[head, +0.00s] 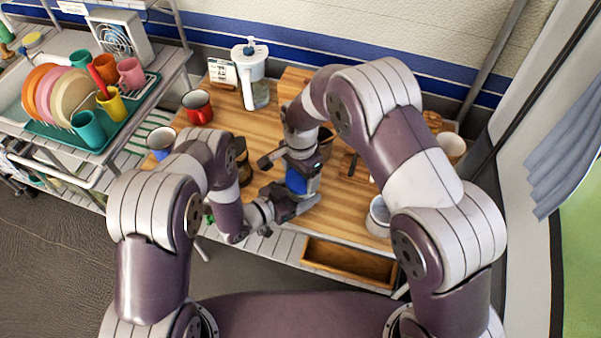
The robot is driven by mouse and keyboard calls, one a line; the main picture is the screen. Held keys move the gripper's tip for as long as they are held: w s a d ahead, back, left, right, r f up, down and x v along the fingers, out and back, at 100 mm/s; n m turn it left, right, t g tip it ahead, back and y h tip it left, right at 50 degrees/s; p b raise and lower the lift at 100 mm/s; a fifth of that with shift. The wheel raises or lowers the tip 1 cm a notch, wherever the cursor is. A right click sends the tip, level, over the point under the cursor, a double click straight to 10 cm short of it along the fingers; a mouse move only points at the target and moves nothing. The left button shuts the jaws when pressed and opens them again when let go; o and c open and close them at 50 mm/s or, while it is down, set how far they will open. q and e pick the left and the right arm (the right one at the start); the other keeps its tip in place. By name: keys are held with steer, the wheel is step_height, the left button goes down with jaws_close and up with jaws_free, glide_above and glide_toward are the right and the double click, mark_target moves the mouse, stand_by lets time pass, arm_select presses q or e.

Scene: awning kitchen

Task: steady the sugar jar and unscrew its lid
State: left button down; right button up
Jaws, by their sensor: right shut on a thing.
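The sugar jar (299,183), with a blue side, stands upright on the wooden table in the middle of the head view. My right gripper (303,161) comes down from above and is shut at the top of the jar, on its lid, which the gripper hides. My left gripper (305,204) is low at the near side of the jar, with a finger along its base. The other finger is hidden, so I cannot tell whether it grips the jar.
A red mug (198,107), a white water pitcher (251,76) and a small sign (222,72) stand at the back left. A white canister (378,216) is right of the jar. An open, empty drawer (348,262) sits below the front edge. A dish rack (95,125) is far left.

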steer(key=n, duration=0.9)
steer(key=shift+n, duration=0.4)
